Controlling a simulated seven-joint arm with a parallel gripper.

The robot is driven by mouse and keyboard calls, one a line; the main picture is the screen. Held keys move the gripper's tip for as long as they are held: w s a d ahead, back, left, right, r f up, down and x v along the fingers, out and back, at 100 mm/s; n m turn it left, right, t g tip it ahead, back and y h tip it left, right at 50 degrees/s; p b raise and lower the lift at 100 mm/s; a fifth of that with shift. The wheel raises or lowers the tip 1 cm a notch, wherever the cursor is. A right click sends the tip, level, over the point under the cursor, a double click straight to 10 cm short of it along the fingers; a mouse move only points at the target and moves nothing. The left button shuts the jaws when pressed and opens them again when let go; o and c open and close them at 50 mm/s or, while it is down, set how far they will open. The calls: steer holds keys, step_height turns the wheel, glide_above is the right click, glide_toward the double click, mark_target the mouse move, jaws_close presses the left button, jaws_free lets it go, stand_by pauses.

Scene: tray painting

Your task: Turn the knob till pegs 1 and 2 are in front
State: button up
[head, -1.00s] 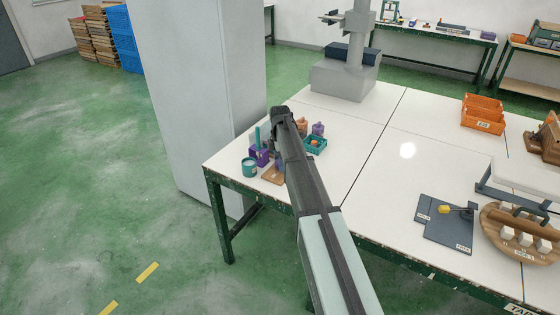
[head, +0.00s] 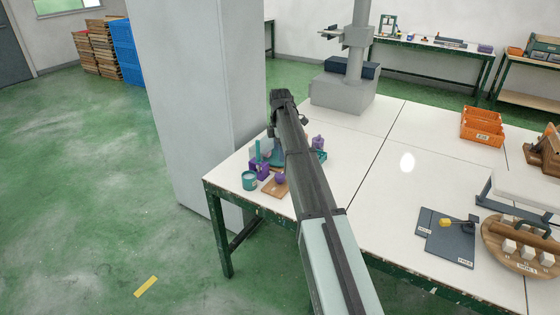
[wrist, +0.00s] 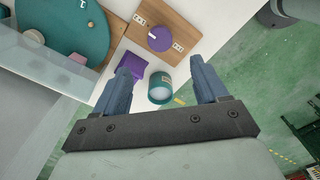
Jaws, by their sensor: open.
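The knob is a purple disc (wrist: 160,38) with a white mark, on a wooden board (wrist: 185,22) with small labels on both sides. In the head view the knob (head: 281,177) shows beside my arm. A large teal disc (wrist: 55,25) lies to the left in the wrist view, cut off by the frame. It bears small pale pieces; I cannot read any peg numbers. My gripper (wrist: 162,70) is open and empty, above the table edge. The knob lies beyond its fingertips, not between them. In the head view my arm covers much of the teal disc.
A teal cup (wrist: 160,88) and a purple block (wrist: 121,64) are near the fingertips in the wrist view. The cup (head: 249,180) stands near the table's left corner. A grey pillar (head: 200,90) rises behind.

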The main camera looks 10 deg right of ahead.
steer(key=shift+r, duration=1.25)
steer(key=shift+s+f, duration=0.1)
steer(key=s+a+f+m+g, duration=0.1)
steer(key=s+a+f+g, duration=0.15)
steer(key=s+f, duration=0.7)
steer(key=s+a+f+m+g, duration=0.25)
steer(key=s+f, duration=0.45)
steer(key=s, duration=0.6)
steer(key=s+f+m, duration=0.3)
steer(key=s+f, duration=0.5)
steer(key=f, duration=0.3)
steer(key=s+f+m, duration=0.4)
steer(key=s+f, duration=0.4)
steer(key=f, duration=0.4)
steer(key=s+f+m+g, duration=0.1)
steer(key=s+f+m, duration=0.3)
steer(key=s, duration=0.8)
steer(key=s+f+m, duration=0.3)
steer(key=s+f, duration=0.6)
steer(key=s, duration=0.3)
steer(key=shift+s+a+m+g, duration=0.3)
steer(key=shift+s+m+g, duration=0.05)
steer(key=shift+g, duration=0.05)
steer(key=shift+f, duration=0.1)
